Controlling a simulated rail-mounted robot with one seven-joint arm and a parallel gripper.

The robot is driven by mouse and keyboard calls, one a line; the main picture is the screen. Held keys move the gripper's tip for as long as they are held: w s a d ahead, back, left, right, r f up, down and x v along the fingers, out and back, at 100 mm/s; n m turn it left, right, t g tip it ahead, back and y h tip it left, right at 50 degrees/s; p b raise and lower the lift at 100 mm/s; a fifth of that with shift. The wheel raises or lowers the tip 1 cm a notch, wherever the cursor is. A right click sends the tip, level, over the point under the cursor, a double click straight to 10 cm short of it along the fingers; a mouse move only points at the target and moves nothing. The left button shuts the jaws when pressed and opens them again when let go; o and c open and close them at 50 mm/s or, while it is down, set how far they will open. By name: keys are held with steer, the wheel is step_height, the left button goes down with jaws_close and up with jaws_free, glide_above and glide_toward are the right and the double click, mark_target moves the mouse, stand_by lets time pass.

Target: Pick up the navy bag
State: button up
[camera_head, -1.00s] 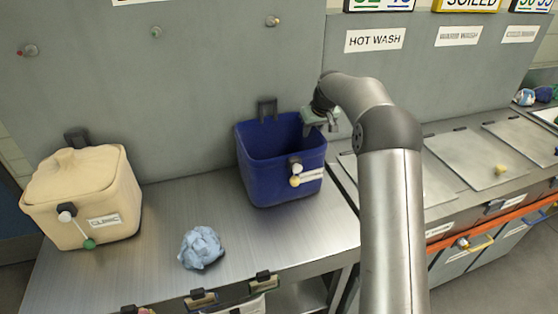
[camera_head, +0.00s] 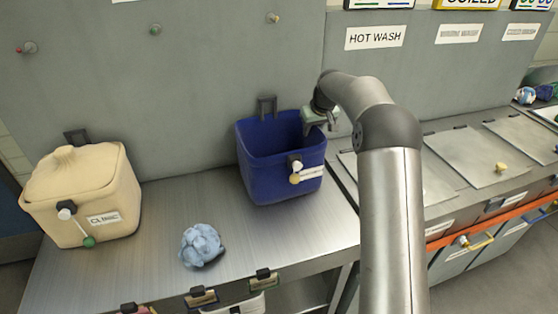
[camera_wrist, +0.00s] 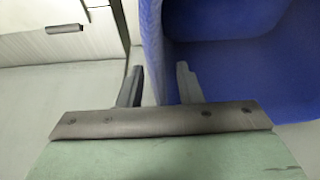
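The navy bag (camera_head: 285,182) is an open-topped, dark blue box-shaped bag with a white tag and a dark clasp on its front. It stands on the metal counter against the grey back panel. My gripper (camera_head: 322,125) is at the bag's right rim, partly hidden by my arm. In the wrist view the gripper (camera_wrist: 159,86) is open. Its right finger shows over the blue interior of the bag (camera_wrist: 235,75), and its left finger is on the outer side of the bag's wall. A gap shows between the fingers; contact with the wall cannot be told.
A cream lidded bag (camera_head: 82,195) stands at the left of the counter (camera_head: 160,215). A crumpled light blue cloth (camera_head: 201,246) lies in front, between the two bags. A dark hook (camera_head: 267,106) is behind the navy bag. Lidded hatches (camera_head: 485,155) are at the right.

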jaws_close()
stand_by(1.3)
